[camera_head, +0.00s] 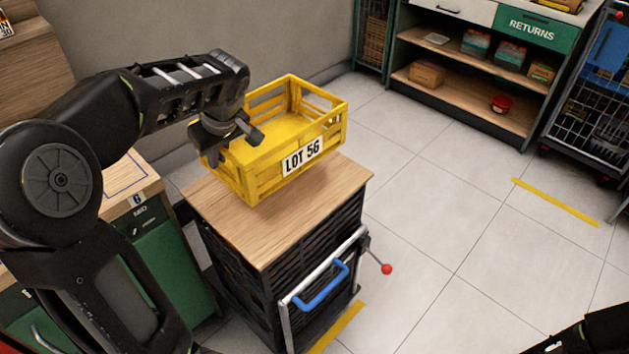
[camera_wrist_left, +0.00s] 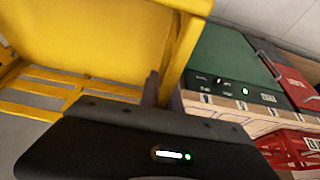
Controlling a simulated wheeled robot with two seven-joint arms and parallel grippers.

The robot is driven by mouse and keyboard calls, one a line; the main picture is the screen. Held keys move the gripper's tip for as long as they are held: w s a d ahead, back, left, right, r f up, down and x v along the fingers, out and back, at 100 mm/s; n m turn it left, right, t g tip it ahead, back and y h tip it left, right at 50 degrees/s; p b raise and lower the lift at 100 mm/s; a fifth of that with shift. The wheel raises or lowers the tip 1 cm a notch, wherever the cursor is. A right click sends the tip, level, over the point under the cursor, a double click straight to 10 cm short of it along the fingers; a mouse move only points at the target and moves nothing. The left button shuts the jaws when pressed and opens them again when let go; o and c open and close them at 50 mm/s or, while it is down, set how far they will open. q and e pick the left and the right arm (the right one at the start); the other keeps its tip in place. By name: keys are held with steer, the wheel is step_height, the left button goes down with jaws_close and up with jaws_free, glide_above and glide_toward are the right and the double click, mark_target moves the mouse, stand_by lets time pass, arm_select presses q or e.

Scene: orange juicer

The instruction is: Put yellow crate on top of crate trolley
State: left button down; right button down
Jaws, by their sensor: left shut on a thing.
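The yellow crate (camera_head: 262,171), labelled LOT 56, is empty and sits over the wooden top of the crate trolley (camera_head: 270,235). It looks slightly tilted, and I cannot tell whether its base touches the top. The trolley has dark slatted sides and a blue handle. My left gripper (camera_head: 228,142) is shut on the crate's left side wall. The left wrist view shows the yellow crate (camera_wrist_left: 90,40) close up, with a finger of the left gripper (camera_wrist_left: 152,88) against its edge. A dark part of my right arm shows at the bottom right; its gripper fingers cannot be made out.
A green cabinet (camera_head: 165,255) with a wooden top stands left of the trolley. A RETURNS shelf (camera_head: 460,105) stands at the back, and a wire cage (camera_head: 590,100) at the right. The tiled floor (camera_head: 440,220) between them is clear.

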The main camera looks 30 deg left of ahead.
mark_target(223, 178)
arm_select(q)
steer(key=shift+w+d, duration=0.15)
steer(key=shift+d, duration=0.05)
steer(key=shift+a, duration=0.2)
steer(key=shift+f, duration=3.1)
steer(key=shift+f, duration=1.9)
steer(key=shift+f, duration=0.2)
steer(key=c, duration=1.6)
jaws_free()
steer(key=shift+o, duration=0.2)
steer(key=shift+d, duration=0.1)
